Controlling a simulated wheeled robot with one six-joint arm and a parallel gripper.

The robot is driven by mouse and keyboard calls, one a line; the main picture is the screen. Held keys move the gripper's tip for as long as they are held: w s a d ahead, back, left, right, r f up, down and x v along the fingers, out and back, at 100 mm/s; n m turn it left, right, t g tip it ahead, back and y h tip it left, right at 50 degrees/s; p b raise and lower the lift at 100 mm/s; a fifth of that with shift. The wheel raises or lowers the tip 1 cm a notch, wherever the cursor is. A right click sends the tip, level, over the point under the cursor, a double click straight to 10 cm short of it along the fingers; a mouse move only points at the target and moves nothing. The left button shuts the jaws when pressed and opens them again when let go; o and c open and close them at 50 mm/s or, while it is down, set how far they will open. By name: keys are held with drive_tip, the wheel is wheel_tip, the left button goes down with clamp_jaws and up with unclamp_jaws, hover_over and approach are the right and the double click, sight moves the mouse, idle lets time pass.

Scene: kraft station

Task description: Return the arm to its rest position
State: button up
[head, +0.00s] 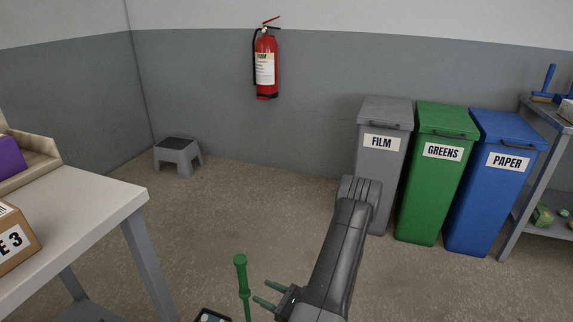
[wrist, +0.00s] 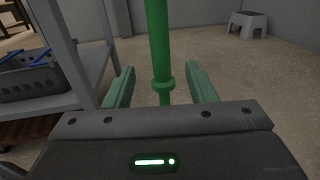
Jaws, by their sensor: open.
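My arm (head: 345,250) reaches down the lower middle of the head view, bent at a joint near the grey bin. My gripper (head: 264,294) is at its lower end, its two green fingers apart and pointing left. In the wrist view my gripper (wrist: 162,78) also shows open, with a clear gap on each side of a green upright post (wrist: 159,45). In the head view the post (head: 242,275) stands just left of the fingertips, with a knob on top. Its lower end is out of view. The fingers do not appear to touch it.
A white table (head: 100,205) with a cardboard box (head: 15,240) stands at left. Grey (head: 380,165), green (head: 430,190) and blue (head: 485,200) bins stand at right, beside a shelf (head: 540,180). A grey step stool (head: 178,155) is by the wall. The middle floor is clear.

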sight(246, 284)
drive_tip(key=b+x, duration=0.1)
drive_tip(key=x, duration=0.9)
drive_tip(key=shift+a+f+b, duration=0.15)
drive_tip(key=shift+b, duration=0.25)
drive_tip(key=r+p, duration=0.1)
drive_tip(key=r, duration=0.1)
drive_tip(key=r+p, duration=0.2)
drive_tip(key=r, duration=0.1)
drive_tip(key=r+p, duration=0.1)
drive_tip(key=r, duration=0.1)
drive_tip(key=shift+w+a+r+p, duration=0.1)
drive_tip(key=shift+w+r+p, duration=0.25)
drive_tip(key=shift+w+r+h, duration=0.15)
drive_tip(key=shift+r+h, duration=0.05)
drive_tip(key=shift+h, duration=0.1)
